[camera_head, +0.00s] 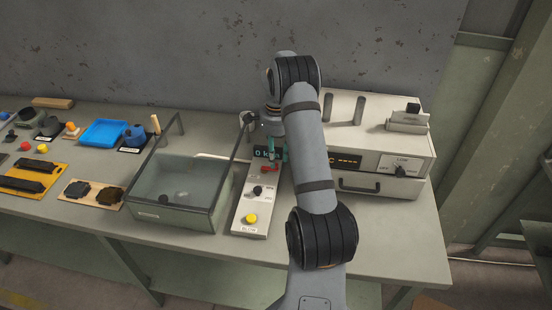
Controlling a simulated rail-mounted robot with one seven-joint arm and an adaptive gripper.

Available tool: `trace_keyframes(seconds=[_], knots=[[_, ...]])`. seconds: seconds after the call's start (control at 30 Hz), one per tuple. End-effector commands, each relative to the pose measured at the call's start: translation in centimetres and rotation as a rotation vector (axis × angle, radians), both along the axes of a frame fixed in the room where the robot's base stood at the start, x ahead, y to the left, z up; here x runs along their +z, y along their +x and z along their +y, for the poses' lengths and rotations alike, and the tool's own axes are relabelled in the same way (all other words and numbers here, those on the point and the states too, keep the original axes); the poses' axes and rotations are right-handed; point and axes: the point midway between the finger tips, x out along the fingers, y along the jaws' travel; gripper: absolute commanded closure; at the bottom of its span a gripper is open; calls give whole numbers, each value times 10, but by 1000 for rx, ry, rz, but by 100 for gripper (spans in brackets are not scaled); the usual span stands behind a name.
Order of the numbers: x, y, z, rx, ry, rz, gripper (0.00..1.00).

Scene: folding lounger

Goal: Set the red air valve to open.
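The red air valve (268,169) is a small red lever near the far end of a narrow light control panel (243,205), just below a small dark display. Its exact handle angle is too small to tell. My gripper (278,153) points down right over the valve's end of the panel, close to the red lever. Greenish fingertips show beside the display, and my arm partly hides them. I cannot tell whether they touch the lever or how far they are apart.
The panel also carries a black knob (257,191) and a yellow button (250,218). A clear-walled tank (165,212) with raised dark bars stands close on the left. A boxy appliance (385,185) stands on the right. A blue tray (103,133) and boards with dark parts lie farther left.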

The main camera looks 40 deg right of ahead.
Motion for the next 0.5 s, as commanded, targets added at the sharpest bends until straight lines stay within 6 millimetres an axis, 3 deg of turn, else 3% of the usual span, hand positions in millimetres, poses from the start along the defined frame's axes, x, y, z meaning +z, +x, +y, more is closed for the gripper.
trace_keyframes(seconds=[0.2,0.5], knots=[[-20,1,1,2,1,1,67],[-23,1,1,2,0,-1,67]])
